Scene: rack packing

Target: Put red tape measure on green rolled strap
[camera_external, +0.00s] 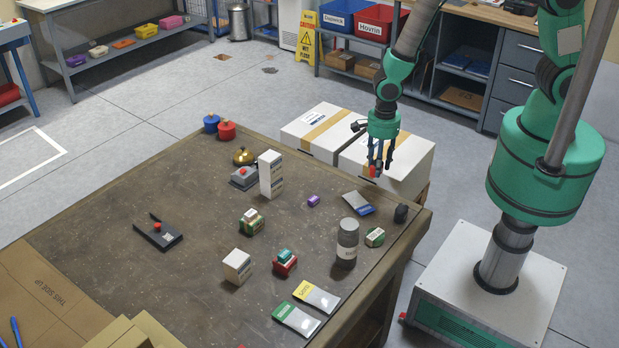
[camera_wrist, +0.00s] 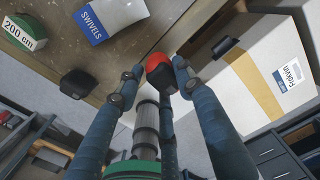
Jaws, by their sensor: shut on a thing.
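My gripper (camera_external: 379,172) is shut on a small red and black object, which looks like the red tape measure (camera_external: 372,172). In the wrist view the tape measure (camera_wrist: 160,72) sits between the fingertips, held in the air off the table's right edge, near the white boxes. A green and white roll (camera_external: 375,236), likely the green rolled strap, lies near the table's right corner. In the wrist view this roll (camera_wrist: 26,40) shows a "200 cm" label at upper left, cut by the frame. My gripper is apart from it.
Another green and white item (camera_external: 251,221) is mid-table. White boxes (camera_external: 409,157) stand behind the table's edge.

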